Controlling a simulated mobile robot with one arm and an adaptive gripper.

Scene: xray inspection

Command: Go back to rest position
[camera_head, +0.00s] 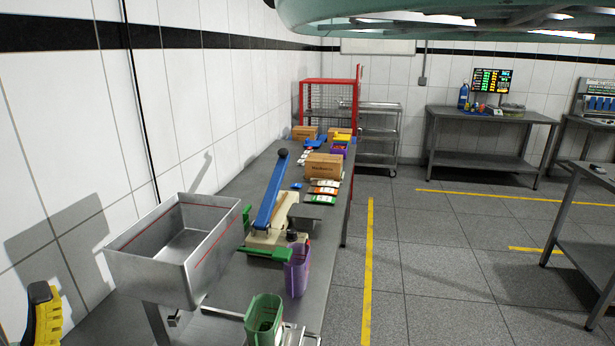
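My gripper is not visible in the head view, and no arm link that I can identify shows. The task names no object. The long grey workbench (232,278) runs along the tiled wall, from the near left towards the back. On it stands a press-like device with a blue lever (272,190) and a beige base (272,234). A grey metal bin (150,262) with a red line inside is at the left. A purple cup (297,271) and a green cup (264,318) stand at the near end of the bench.
Cardboard boxes (323,166) and small packets (325,190) lie farther along the bench. A red cage (328,103) and a shelf cart (379,137) stand at the back. The floor (430,260) is open, with yellow lines.

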